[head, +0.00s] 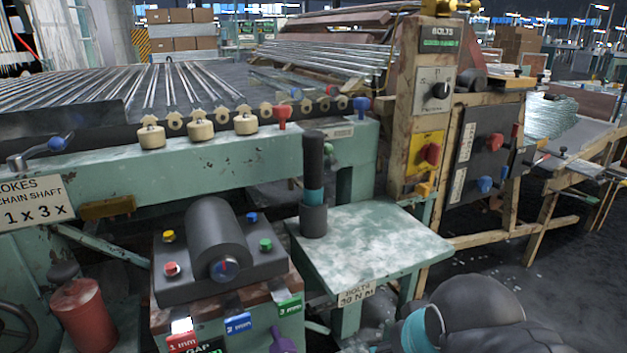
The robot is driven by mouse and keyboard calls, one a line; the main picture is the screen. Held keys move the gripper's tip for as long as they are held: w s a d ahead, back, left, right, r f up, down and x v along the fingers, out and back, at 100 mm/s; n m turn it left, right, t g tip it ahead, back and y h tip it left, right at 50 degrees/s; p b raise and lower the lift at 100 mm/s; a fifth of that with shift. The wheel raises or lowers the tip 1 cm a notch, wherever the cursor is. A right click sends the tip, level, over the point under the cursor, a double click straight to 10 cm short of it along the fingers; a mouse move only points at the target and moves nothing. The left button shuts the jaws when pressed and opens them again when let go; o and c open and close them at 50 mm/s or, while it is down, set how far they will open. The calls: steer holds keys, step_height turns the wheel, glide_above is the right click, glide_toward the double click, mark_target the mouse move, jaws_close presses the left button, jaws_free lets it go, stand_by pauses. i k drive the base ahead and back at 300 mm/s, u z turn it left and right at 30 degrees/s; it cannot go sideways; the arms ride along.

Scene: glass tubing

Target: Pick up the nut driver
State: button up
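An upright dark cylindrical tool with a teal band (313,165) stands on the small pale-green shelf (375,255), near its back left corner. It looks like the nut driver; its lower end sits in or on a wider dark cylinder (314,221), and I cannot tell where one ends and the other begins. The shelf's front label seems to read "BOLTS 30 N m". Rounded dark grey links of my arm with a teal ring show at the bottom right, in front of the shelf. My gripper is not in view.
Left of the shelf is a dark block with a thick cylinder (215,238) and coloured knobs. Behind stands a green bench rail (200,165) with glass tubes (150,85). A wooden control post (425,110) rises at the shelf's back right. The shelf's middle and right are bare.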

mark_target(312, 142)
steer(key=z, duration=0.6)
steer(key=k, duration=0.1)
steer(key=u, duration=2.95)
steer(key=k, duration=0.5)
steer(key=z, duration=0.65)
